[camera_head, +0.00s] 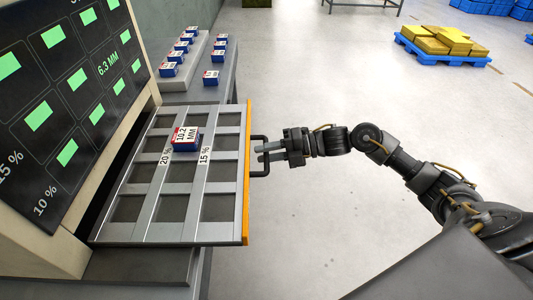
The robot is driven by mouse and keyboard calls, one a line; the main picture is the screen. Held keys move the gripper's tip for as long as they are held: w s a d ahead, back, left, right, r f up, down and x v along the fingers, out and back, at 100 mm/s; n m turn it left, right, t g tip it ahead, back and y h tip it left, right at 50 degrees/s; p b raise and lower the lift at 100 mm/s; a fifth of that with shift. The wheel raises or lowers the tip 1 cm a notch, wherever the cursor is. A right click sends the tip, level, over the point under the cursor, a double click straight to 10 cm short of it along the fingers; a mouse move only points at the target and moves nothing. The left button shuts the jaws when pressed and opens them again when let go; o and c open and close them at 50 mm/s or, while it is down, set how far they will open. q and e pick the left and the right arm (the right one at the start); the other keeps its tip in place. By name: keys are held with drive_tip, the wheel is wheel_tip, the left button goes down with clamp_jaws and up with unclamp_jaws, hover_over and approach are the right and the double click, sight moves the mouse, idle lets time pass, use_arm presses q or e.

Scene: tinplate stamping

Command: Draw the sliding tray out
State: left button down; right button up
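The sliding tray (216,232) is a grey metal grid of compartments with an orange front edge (246,205). It sticks out to the right from under the machine. A black bar handle (260,174) is fixed to the orange edge. My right gripper (263,153) is at the handle, pointing left, with its two fingers apart and overlapping the bar. I cannot tell whether the fingers touch it. A small blue, red and white block (185,140) marked 10.2 MM sits on the tray between labels reading 20 % and 15 %. My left gripper is out of view.
The machine's dark panel (75,90) with green squares stands on the left. Several similar small blocks (211,77) sit on a grey bench behind the tray. The floor to the right is clear, with a blue pallet (478,62) of yellow boxes far off.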

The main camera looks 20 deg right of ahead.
drive_tip(key=shift+o, duration=0.3)
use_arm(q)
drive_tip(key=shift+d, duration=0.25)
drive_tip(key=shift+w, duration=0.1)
use_arm(e)
drive_tip(key=shift+d, duration=0.15)
